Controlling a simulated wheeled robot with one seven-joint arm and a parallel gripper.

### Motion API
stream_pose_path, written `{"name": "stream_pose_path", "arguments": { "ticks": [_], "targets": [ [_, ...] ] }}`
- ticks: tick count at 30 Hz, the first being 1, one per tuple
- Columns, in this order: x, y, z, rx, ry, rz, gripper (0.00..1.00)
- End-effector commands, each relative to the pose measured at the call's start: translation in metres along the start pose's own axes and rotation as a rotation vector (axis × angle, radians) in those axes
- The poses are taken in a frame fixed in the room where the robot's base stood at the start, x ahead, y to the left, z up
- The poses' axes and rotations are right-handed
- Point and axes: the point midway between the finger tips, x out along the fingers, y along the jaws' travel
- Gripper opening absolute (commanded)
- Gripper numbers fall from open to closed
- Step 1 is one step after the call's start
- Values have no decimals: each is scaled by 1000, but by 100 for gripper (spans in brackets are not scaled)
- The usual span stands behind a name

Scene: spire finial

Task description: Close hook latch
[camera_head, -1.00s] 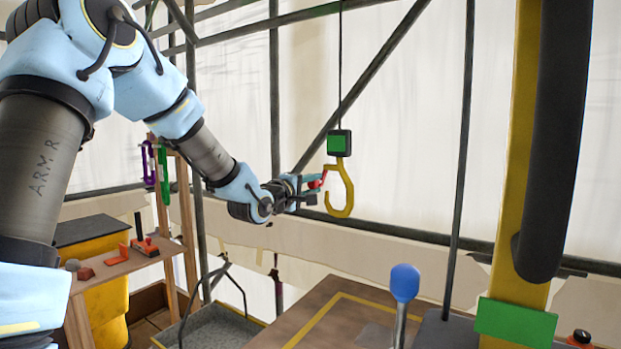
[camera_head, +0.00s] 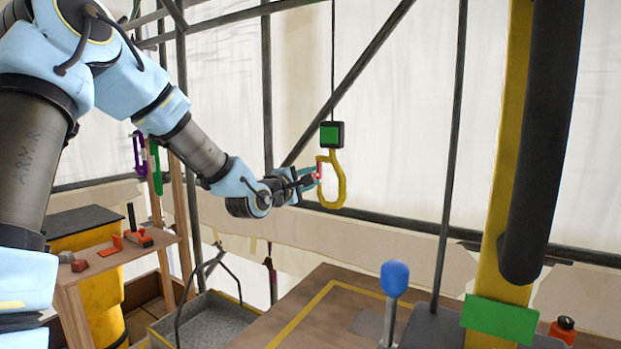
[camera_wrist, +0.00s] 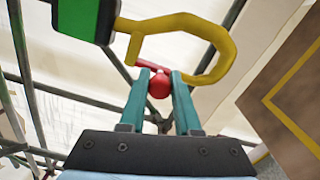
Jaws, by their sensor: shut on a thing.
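The yellow hook (camera_head: 340,190) hangs below a black block with a green face (camera_head: 331,135) on a thin line. Its red latch (camera_head: 319,171) stands roughly upright at the hook's mouth, on the left side. My gripper (camera_head: 313,179) reaches in from the left. In the wrist view the hook (camera_wrist: 225,50) curves above the teal fingers, which are shut on a red knob on the latch (camera_wrist: 158,84). The red bar lies across or close to the gap between the shank and the hook's tip. I cannot tell whether it touches the tip, as the fingers partly hide it.
Scaffold poles (camera_head: 350,85) cross behind the hook. A blue-knobbed lever (camera_head: 394,280), a yellow post (camera_head: 497,200) and a wooden deck (camera_head: 320,310) stand at lower right. A grey tray (camera_head: 205,318) and a wooden shelf (camera_head: 110,262) are at lower left.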

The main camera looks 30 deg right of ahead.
Motion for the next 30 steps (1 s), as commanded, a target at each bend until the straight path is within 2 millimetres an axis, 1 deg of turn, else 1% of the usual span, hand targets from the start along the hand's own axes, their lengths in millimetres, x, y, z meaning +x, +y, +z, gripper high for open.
{"name": "stream_pose_path", "arguments": {
  "ticks": [4, 5, 12, 20, 23, 26, 30],
  "targets": [
    [0, -1, 0, -1, 0, -2, 0],
    [0, -1, 0, -1, 0, -2, 33],
    [0, -1, 0, 0, 0, -1, 60],
    [-1, 0, 0, 1, 0, -1, 61],
    [-7, -1, -1, 2, 1, 0, 61],
    [-21, -2, -2, 2, 3, 0, 61],
    [-49, -2, -2, 5, 3, 1, 61]
  ]
}}
